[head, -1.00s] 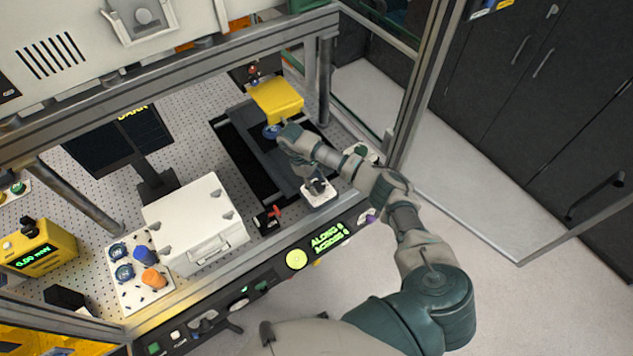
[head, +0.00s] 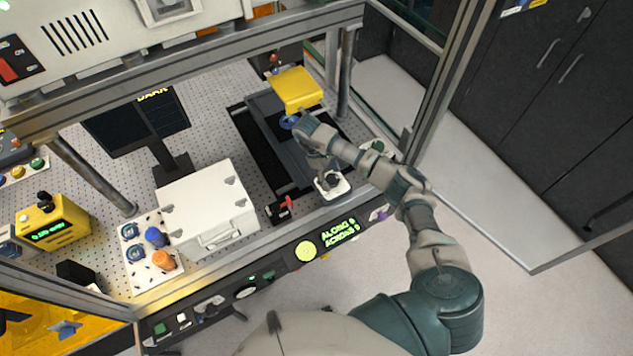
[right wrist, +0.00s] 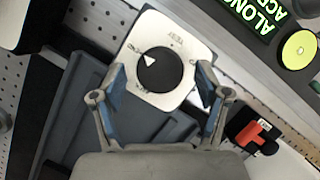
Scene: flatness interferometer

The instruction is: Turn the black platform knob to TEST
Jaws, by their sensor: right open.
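The black platform knob (right wrist: 172,74) is round and sits on a white plate (right wrist: 188,46) in the right wrist view. A white pointer mark on the knob faces the picture's upper left; the small plate labels are too blurred to read surely. My right gripper (right wrist: 160,76) is open, its fingers on either side of the knob, and I cannot tell whether they touch it. In the head view, the right gripper (head: 326,172) is over the white plate (head: 345,190), partly hiding the knob. My left gripper is out of view.
A red-handled black part (head: 281,206) is left of the plate. A white case (head: 207,207) stands further left. A yellow block (head: 297,88) is behind the arm. The lit front panel (head: 330,237) and frame rail run along the near edge.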

